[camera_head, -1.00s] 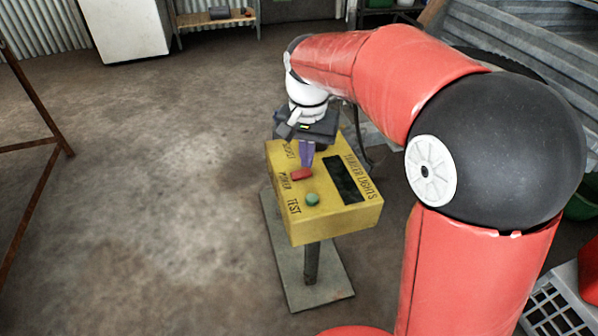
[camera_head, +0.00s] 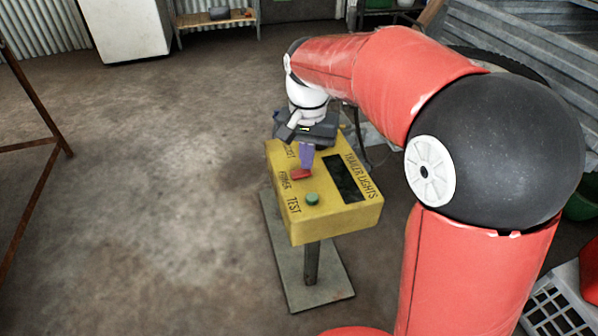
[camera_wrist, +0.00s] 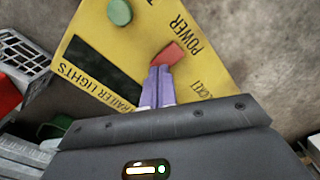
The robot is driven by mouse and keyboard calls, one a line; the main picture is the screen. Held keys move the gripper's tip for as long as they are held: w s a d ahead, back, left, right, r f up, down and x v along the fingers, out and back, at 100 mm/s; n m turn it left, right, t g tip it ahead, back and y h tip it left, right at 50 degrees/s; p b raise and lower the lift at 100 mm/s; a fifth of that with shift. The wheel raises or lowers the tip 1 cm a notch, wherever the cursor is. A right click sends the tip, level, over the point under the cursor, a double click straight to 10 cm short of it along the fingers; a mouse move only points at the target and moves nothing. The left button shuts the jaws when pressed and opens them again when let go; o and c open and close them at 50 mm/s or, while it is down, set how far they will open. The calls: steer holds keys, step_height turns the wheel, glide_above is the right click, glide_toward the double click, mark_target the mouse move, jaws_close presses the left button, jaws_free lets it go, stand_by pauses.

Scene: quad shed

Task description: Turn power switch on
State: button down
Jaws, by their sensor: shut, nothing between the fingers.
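The yellow trailer lights box (camera_head: 325,217) stands on a post with a flat base plate. Its red power switch (camera_head: 301,174) sits on the top face beside the word POWER. The switch also shows in the wrist view (camera_wrist: 168,54), where it looks tilted. My gripper (camera_head: 306,168) points down at the box from above, with its purple fingers shut and empty. In the wrist view the fingertips (camera_wrist: 160,68) are at the near edge of the red switch and seem to touch it. Contact is hard to confirm.
A green test button (camera_head: 312,198) and a dark display window (camera_head: 345,178) are on the same top face. A rusty metal frame (camera_head: 35,150) stands at the left. The concrete floor left of the box is clear.

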steer(key=shift+f+b, duration=0.35)
steer(key=shift+f, duration=0.25)
stand_by(0.3)
step_height(320, 180, up, 7)
steer(key=p, duration=0.6)
stand_by(0.5)
steer(key=shift+s+d+r, duration=0.2)
steer(key=shift+d, duration=0.1)
steer(key=s+d+n+t, duration=0.1)
steer(key=s+d+t, duration=0.1)
steer(key=s+d, duration=0.4)
steer(key=s+d+r+n+t, duration=0.1)
steer(key=s+d+t, duration=0.2)
steer(key=s+d, duration=0.4)
steer(key=s, duration=0.6)
steer(key=shift+s+r+n+t, duration=0.15)
steer(key=shift+s+n+t, duration=0.15)
steer(key=shift+s+n, duration=0.1)
